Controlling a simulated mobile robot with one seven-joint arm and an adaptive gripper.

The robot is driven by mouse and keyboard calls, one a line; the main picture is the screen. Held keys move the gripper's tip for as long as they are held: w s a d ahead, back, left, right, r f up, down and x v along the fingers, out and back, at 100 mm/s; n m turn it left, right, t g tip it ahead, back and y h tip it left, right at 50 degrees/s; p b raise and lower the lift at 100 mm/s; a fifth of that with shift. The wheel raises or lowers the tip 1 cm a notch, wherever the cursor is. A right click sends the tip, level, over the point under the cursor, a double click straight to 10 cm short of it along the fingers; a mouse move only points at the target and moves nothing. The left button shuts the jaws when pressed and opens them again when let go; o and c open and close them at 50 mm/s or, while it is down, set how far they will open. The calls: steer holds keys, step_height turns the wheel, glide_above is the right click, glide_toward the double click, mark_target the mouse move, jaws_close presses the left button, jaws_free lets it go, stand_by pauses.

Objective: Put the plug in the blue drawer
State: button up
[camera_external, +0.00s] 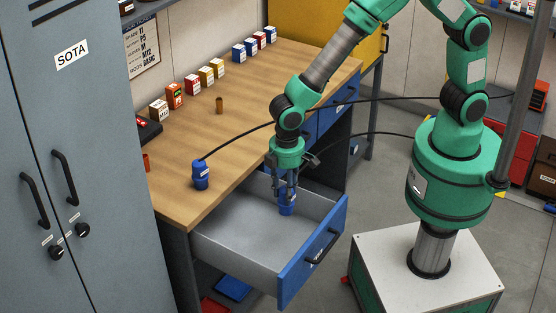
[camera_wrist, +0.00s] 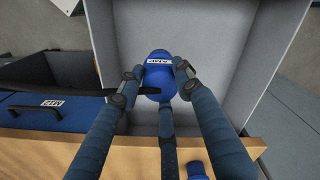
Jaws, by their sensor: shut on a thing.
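The blue drawer (camera_external: 313,258) is pulled out of the bench, with a blue front, a black handle and a grey inside; its inside also shows in the wrist view (camera_wrist: 220,45). My gripper (camera_external: 286,186) points down over the drawer's back part, near the bench edge. It is shut on a blue plug (camera_external: 287,204), which also shows between the fingers in the wrist view (camera_wrist: 158,64) with a white label and a black cable. The plug is over the drawer's inside; whether it touches the bottom cannot be told. A second blue plug (camera_external: 200,175) with a cable stands on the bench.
The wooden bench (camera_external: 240,110) carries a row of small boxes (camera_external: 215,70) along the back and a brown cylinder (camera_external: 219,105). Black cables (camera_external: 365,133) stretch to the right. A grey locker (camera_external: 65,150) stands left. The drawer looks otherwise empty.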

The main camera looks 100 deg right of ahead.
steer(key=shift+s+a+f+b, duration=0.2)
steer(key=shift+a+f, duration=0.1)
steer(key=shift+a, duration=0.45)
steer(key=shift+s+a+f+b, duration=0.15)
steer(key=shift+a+f, duration=0.1)
steer(key=shift+a, duration=0.45)
steer(key=shift+w, duration=0.1)
step_height(320, 180, down, 6)
steer(key=b, duration=0.1)
steer(key=shift+f, duration=0.15)
steer(key=shift+f+b, duration=0.75)
steer(key=shift+f, duration=1.1)
steer(key=shift+f, duration=0.1)
steer(key=o, duration=1.3)
steer(key=shift+o, duration=0.2)
